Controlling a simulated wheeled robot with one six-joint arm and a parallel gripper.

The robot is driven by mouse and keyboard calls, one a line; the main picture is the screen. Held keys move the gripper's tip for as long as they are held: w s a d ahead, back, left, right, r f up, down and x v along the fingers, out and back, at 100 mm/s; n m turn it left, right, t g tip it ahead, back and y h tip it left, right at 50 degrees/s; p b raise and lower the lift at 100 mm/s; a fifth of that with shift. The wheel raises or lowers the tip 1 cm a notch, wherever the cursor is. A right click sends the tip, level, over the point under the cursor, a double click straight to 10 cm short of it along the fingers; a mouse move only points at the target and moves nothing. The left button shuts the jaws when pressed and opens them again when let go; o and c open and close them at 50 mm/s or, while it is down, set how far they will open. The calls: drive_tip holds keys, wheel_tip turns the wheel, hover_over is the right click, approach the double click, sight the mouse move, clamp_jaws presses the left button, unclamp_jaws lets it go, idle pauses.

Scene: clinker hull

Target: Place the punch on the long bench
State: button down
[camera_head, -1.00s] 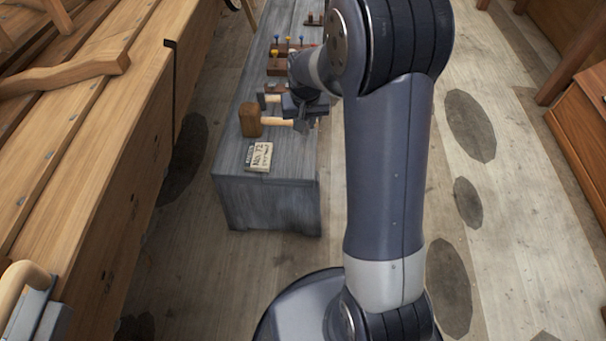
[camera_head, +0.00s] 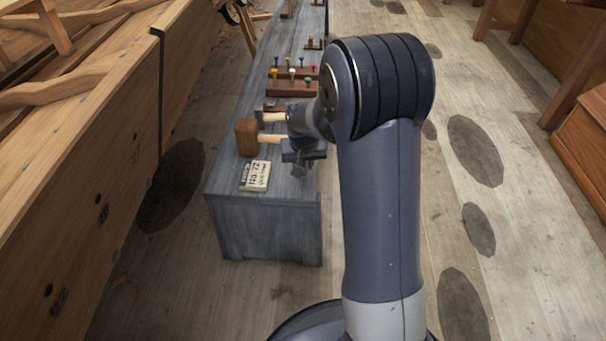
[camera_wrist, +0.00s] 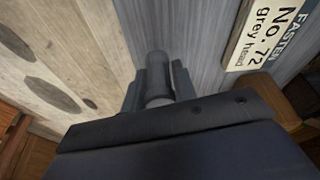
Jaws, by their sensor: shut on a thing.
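The punch (camera_wrist: 157,88) shows in the wrist view as a dark grey round shaft between my fingers. My gripper (camera_wrist: 158,74) is shut on it. In the head view my gripper (camera_head: 304,166) is by the right edge of the long bench (camera_head: 262,225), near its close end, right of a card and a mallet. The bench's grey planks (camera_wrist: 195,45) lie beyond the fingers in the wrist view. I cannot tell whether the punch touches the bench; in the head view I cannot make it out clearly.
A card reading "No. 72" (camera_head: 256,176) and a mallet (camera_head: 246,138) lie on the bench. Behind them stands a wooden rack (camera_head: 287,88) with several coloured-headed tools. A plank hull (camera_head: 120,170) runs along the left. Open floor lies right.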

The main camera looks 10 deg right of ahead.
sight(303, 180)
drive_tip(key=shift+f+b, duration=0.35)
drive_tip(key=shift+f, duration=1.2)
drive_tip(key=shift+f, duration=0.1)
drive_tip(key=c, duration=1.1)
unclamp_jaws()
drive_tip(key=shift+c, duration=0.2)
drive_tip(key=p+v, duration=0.4)
drive_tip(key=v, duration=0.8)
